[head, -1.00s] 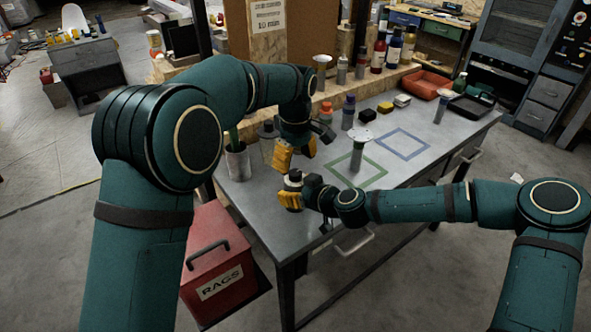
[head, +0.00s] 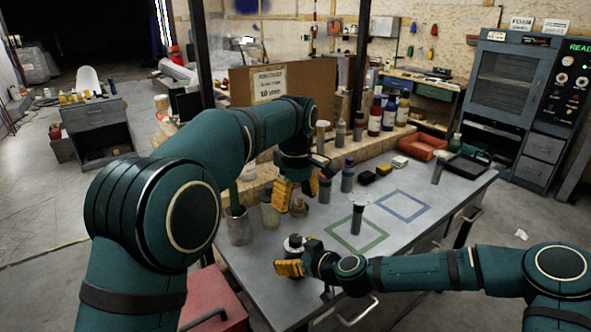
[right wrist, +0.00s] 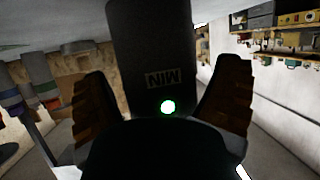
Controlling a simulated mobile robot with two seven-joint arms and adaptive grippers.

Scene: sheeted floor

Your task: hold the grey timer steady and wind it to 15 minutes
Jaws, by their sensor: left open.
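The grey timer (head: 294,243), a dark round body with a pale top, stands upright near the bench's front-left edge. In the right wrist view its dark body (right wrist: 150,45) bears the inverted letters MIN and a lit spot shows below them. My right gripper (head: 289,268) reaches in low from the right, its yellow fingers at the timer's body. The right wrist view shows its fingers (right wrist: 165,100) on both sides of the timer; their contact faces are partly hidden.
A flat-topped post (head: 358,212) stands by the green square outline (head: 372,245); a blue outline (head: 403,206) lies farther right. A grey cup (head: 237,227) and a jar (head: 270,212) stand left of my left gripper. A red bin (head: 215,303) is beside the bench.

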